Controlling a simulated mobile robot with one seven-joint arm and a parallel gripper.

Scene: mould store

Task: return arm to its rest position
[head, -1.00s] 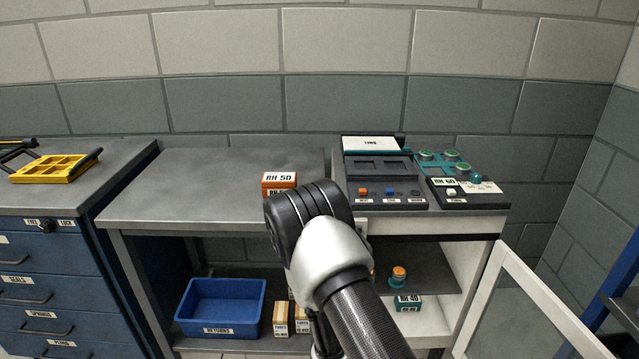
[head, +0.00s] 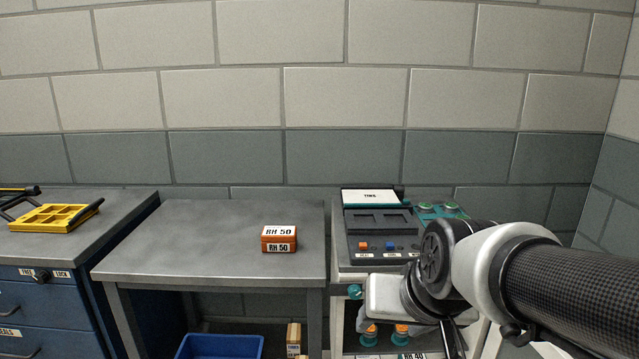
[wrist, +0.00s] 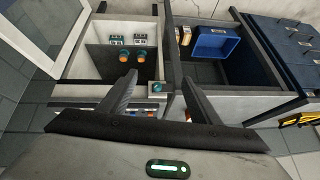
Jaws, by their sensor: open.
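My arm reaches in from the right in the head view, bent in front of the right-hand cabinet. My gripper (wrist: 160,100) shows in the wrist view with its two dark fingers spread apart and nothing between them. In the head view the fingers are mostly hidden behind or below the arm links. Beyond the fingers the wrist view shows the cabinet's open shelf with orange-topped teal knobs (wrist: 124,56), and a teal knob (wrist: 157,88) on the cabinet edge between the fingertips. I cannot tell how far it is from them.
An orange RH 50 box (head: 279,239) sits alone on the grey table (head: 190,235). A yellow tray (head: 50,217) lies on the blue drawer cabinet at left. A device panel (head: 383,240) stands on the right cabinet, close to my arm. A blue bin (head: 220,346) is under the table.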

